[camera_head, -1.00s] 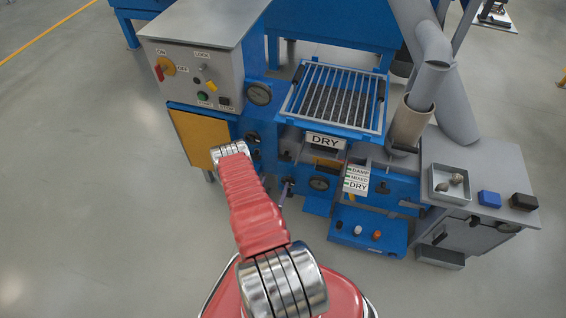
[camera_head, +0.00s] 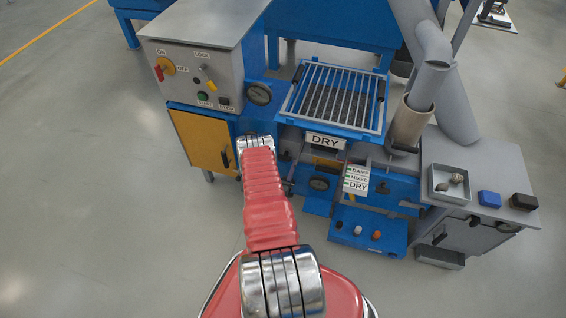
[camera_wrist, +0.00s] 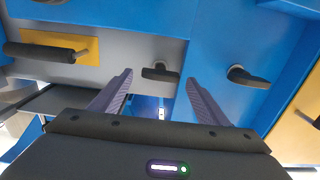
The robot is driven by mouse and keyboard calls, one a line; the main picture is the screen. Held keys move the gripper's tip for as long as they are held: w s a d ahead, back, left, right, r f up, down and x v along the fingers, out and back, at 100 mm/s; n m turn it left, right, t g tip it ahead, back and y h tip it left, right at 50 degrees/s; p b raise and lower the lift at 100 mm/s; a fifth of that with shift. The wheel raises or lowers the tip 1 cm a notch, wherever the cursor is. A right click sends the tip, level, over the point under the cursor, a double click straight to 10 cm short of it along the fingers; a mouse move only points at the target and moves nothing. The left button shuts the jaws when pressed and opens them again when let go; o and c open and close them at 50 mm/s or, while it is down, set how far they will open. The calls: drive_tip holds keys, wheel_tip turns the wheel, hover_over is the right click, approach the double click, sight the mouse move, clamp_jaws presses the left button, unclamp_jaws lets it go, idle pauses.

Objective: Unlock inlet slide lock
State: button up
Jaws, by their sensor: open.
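In the wrist view my gripper (camera_wrist: 160,77) is open and empty, its two ribbed fingers spread apart. A black T-shaped handle (camera_wrist: 160,72) on a grey panel shows between the fingertips; I cannot tell whether they touch it. A black bar handle (camera_wrist: 42,53) on a yellow plate (camera_wrist: 88,45) lies to its left, and a black knob (camera_wrist: 245,76) on blue metal to its right. No label marks the inlet slide lock, so I cannot tell which part it is. In the head view my arm hides the gripper and these handles.
The blue machine has a control box (camera_head: 191,78), a yellow door (camera_head: 198,141), a grate (camera_head: 338,100) and a DRY sign (camera_head: 326,141). A blue tray (camera_head: 368,232) sits low at the front. A side table (camera_head: 480,222) stands right. Open floor lies left.

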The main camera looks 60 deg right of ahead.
drive_tip(key=shift+w+d, duration=0.1)
drive_tip(key=shift+d, duration=0.75)
drive_tip(key=c, duration=1)
drive_tip(key=shift+a, duration=0.15)
drive_tip(key=shift+c, duration=0.2)
